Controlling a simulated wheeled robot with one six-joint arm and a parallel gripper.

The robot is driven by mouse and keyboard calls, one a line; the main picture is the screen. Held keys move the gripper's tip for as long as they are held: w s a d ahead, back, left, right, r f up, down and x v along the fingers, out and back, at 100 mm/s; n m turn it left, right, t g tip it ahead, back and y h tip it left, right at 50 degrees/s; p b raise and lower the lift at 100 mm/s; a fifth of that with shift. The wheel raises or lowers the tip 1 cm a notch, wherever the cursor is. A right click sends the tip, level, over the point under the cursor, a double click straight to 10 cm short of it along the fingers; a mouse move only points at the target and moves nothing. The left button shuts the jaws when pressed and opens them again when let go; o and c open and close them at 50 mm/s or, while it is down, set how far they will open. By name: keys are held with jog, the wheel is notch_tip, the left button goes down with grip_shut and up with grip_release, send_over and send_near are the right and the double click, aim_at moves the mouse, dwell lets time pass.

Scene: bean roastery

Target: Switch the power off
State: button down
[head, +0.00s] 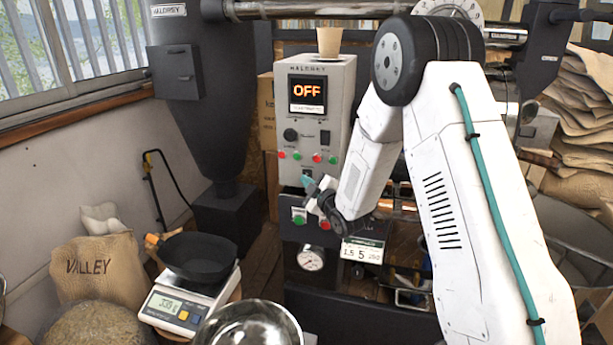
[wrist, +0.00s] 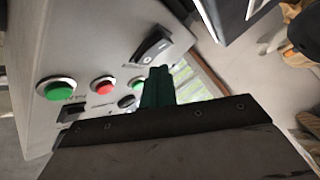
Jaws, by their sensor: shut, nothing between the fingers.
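The grey roaster control panel (head: 342,92) stands in the middle of the head view. Its screen (head: 307,91) reads OFF in orange letters. A dark knob (head: 290,135), a dark switch (head: 325,137) and a row of red and green buttons sit below the screen. My gripper (head: 308,182) is in front of the panel's lower part, its teal fingers together and empty.
A paper cup (head: 329,42) stands on top of the panel. A lower box carries a green button (head: 299,219) and a red one, with a pressure gauge (head: 311,259) below. A scale (head: 178,309) with a black pan (head: 197,257) stands at the left, near a sack (head: 100,275).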

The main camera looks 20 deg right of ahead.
jog(key=shift+s+a, duration=0.25)
jog(key=shift+s, duration=0.1)
jog(key=shift+s, duration=0.1)
jog(key=s+a, duration=0.1)
jog(key=s, duration=0.1)
jog(key=s+a, duration=0.1)
jog(key=s, duration=0.1)
jog(key=shift+a+f, duration=0.35)
dwell(0.3)
